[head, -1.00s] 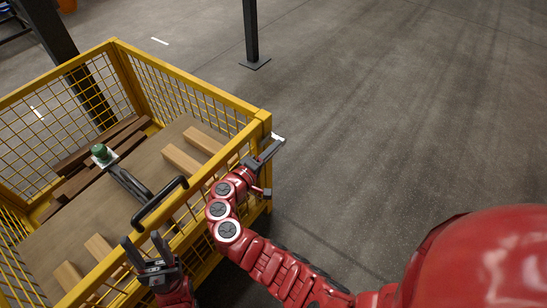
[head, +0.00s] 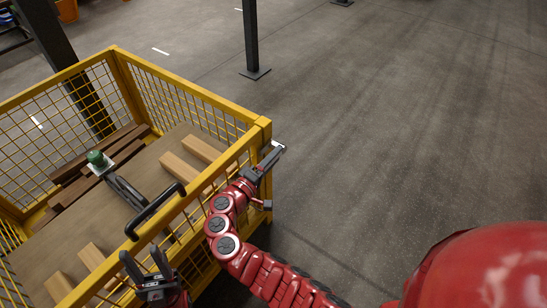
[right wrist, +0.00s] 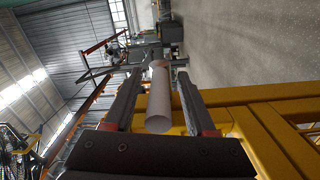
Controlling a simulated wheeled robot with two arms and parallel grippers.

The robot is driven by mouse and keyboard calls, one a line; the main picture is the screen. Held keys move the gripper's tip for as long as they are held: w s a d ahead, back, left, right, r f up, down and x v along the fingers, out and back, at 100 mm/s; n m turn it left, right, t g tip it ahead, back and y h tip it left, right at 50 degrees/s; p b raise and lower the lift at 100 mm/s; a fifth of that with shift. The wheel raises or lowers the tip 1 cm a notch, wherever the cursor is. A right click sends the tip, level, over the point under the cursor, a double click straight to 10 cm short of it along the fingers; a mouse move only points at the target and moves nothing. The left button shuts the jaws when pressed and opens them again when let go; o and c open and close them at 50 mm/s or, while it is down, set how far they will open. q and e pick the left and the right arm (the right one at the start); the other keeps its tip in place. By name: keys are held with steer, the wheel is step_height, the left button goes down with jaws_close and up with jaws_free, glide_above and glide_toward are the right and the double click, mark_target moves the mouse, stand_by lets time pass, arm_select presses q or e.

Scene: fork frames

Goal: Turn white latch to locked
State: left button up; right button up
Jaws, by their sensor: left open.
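The white latch (right wrist: 159,100) shows as a white rod in the right wrist view. It lies lengthwise between the two fingers of my right gripper (right wrist: 160,88), with a narrow gap visible on each side. In the head view only a small white part of the latch (head: 277,144) shows at the right corner of the yellow cart, with my right gripper (head: 268,160) over it. My right gripper is open around the latch. My left gripper (head: 143,262) is open and empty at the cart's near side, below the black handle.
The yellow mesh cart (head: 190,91) holds a brown board, wooden blocks (head: 201,149) and a green-topped item (head: 96,158). A black handle (head: 155,210) stands on its near rail. A dark post (head: 251,38) stands behind. The floor to the right is clear.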

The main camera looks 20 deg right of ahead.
steer(key=p+v, duration=0.1)
steer(key=v, duration=0.6)
steer(key=shift+s+a, duration=0.15)
steer(key=shift+a, duration=0.1)
stand_by(0.5)
